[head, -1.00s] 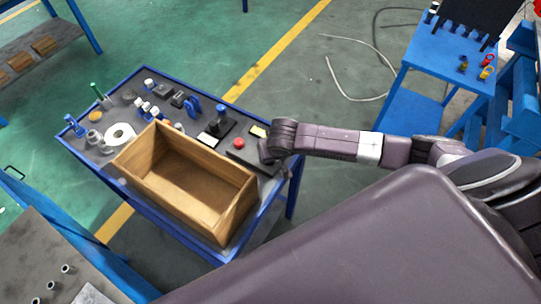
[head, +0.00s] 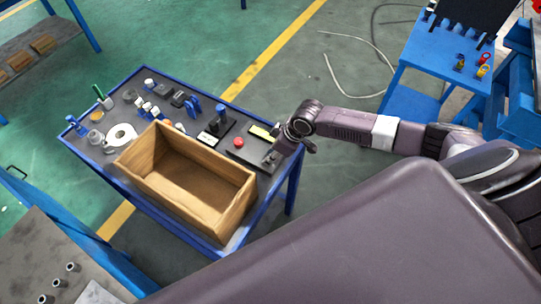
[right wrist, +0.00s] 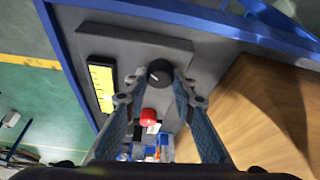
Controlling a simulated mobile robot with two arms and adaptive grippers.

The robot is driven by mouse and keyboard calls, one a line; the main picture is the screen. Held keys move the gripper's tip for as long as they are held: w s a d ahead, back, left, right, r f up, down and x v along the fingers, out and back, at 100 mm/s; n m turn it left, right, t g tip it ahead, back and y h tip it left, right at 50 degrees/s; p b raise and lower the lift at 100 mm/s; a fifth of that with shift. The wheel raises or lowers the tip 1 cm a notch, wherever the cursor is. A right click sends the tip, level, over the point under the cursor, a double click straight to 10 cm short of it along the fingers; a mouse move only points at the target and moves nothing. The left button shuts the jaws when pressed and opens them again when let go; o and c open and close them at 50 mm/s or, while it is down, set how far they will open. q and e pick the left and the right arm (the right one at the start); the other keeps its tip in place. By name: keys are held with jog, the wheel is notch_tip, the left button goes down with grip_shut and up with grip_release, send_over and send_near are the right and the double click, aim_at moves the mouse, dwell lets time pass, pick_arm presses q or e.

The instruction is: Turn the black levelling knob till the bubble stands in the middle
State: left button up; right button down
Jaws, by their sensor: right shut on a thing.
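The black levelling knob (right wrist: 160,72) is round with a pale mark on top. In the right wrist view it sits between the fingertips of my right gripper (right wrist: 157,79), which is shut on it. In the head view my right gripper (head: 273,156) reaches down to the right end of the blue-edged table, and I cannot make out the knob there. The yellow level vial (right wrist: 103,88) lies beside the knob with dark marks on it; it also shows in the head view (head: 260,132). The bubble's position is too small to tell. My left gripper is not in view.
An open wooden box (head: 205,205) stands at the table's front, close to my right gripper. A red button (head: 238,142) is near the knob. Several small parts and a white tape roll (head: 121,136) crowd the table's left and back. A blue stand (head: 445,60) is at the back right.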

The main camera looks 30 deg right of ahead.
jog(key=shift+w+d+n+g+y+b, duration=0.1)
jog(key=shift+n+g+y+b, duration=0.2)
jog(key=shift+n+b, duration=0.6)
jog(key=shift+w+n+g+y+b, duration=0.1)
jog(key=shift+n+g+y+b, duration=0.3)
jog(key=shift+n, duration=0.8)
jog(key=c, duration=1.6)
grip_release()
jog(key=shift+s, duration=0.1)
jog(key=v, duration=1.2)
jog(key=shift+r, duration=0.1)
jog(key=shift+s, duration=0.1)
